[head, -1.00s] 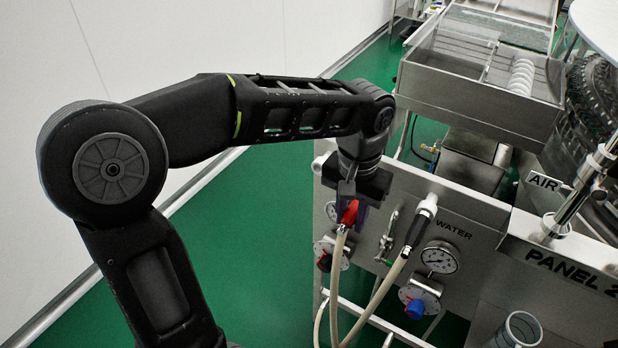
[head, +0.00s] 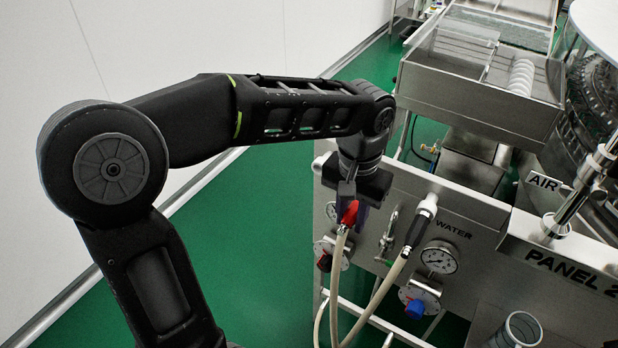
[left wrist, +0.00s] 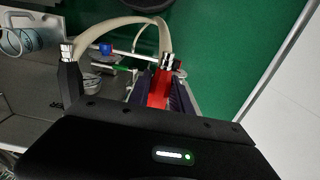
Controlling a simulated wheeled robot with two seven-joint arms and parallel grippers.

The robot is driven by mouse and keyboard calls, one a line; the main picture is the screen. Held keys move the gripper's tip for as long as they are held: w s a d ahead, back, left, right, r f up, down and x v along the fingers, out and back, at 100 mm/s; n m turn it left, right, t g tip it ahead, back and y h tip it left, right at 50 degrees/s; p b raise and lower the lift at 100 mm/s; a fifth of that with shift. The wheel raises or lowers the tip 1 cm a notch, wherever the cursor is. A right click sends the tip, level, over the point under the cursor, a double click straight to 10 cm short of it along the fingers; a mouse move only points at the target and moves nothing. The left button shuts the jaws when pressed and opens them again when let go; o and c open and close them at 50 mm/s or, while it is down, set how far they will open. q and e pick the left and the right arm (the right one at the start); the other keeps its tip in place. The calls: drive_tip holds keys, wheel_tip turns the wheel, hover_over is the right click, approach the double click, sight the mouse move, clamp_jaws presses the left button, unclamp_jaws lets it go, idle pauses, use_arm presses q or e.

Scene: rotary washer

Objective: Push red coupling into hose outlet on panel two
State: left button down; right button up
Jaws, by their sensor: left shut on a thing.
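My left gripper (head: 352,205) is shut on the red coupling (head: 349,213) at the end of a beige hose, in front of the panel's left end. In the left wrist view the red coupling (left wrist: 158,88) sits between the purplish fingers, with its metal collar and the hose beyond it. The steel panel (head: 460,205) carries the word WATER, and the PANEL 2 label (head: 570,272) is at the right. The gripper hides the panel behind the coupling, so I cannot tell whether the coupling touches an outlet. My right gripper is not in view.
Green floor (head: 260,240) is clear at left.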

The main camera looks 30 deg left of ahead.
use_arm(q)
drive_tip(key=shift+w, duration=0.65)
drive_tip(key=c, duration=1.1)
unclamp_jaws()
wheel_tip(320, 180, up, 8)
drive_tip(key=shift+f+p, duration=0.1)
drive_tip(key=shift+p, duration=0.2)
